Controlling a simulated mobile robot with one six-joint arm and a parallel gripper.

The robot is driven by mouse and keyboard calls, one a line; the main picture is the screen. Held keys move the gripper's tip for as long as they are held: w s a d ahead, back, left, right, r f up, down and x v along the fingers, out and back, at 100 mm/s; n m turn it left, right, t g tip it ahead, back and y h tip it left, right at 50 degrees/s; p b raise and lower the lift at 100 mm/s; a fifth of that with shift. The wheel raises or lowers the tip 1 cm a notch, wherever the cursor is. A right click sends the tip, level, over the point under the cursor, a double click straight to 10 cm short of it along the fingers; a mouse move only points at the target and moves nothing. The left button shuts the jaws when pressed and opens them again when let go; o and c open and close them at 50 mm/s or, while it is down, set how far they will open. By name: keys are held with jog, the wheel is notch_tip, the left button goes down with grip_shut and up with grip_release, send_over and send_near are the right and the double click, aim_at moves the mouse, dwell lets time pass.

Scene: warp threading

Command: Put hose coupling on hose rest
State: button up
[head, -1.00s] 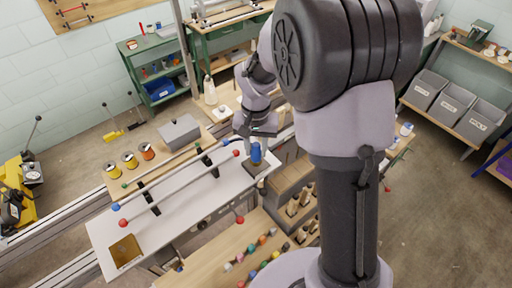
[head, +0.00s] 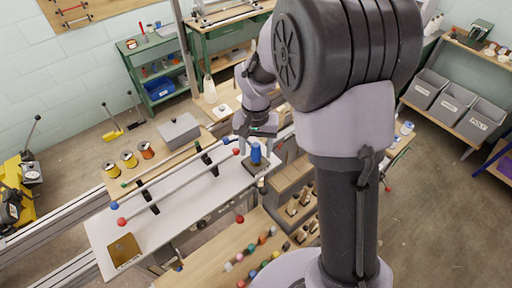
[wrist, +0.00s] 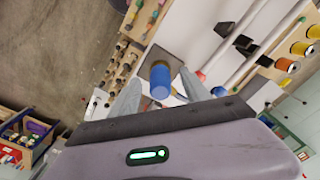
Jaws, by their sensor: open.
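A blue cylinder (head: 256,154) stands upright on a dark square base (head: 253,166) at the right end of the white table (head: 185,225). It also shows in the wrist view (wrist: 160,84), where its far end looks grey-brown. I cannot tell for sure whether this is the hose coupling, and I cannot make out the hose rest. My gripper (head: 260,133) is just above and behind the blue cylinder in the head view. In the wrist view my gripper (wrist: 160,77) is open, with one finger on either side of the cylinder in the picture; contact is not visible.
Long rods with red and blue ball ends (head: 180,186) lie across the white table. Several coloured spools (head: 147,151) and a grey box (head: 179,132) stand behind it. A wooden rack with pegs (head: 290,185) is close on the right. A brass plate (head: 124,250) lies at the near left.

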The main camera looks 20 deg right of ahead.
notch_tip(320, 180, up, 17)
jog(key=shift+r, duration=0.2)
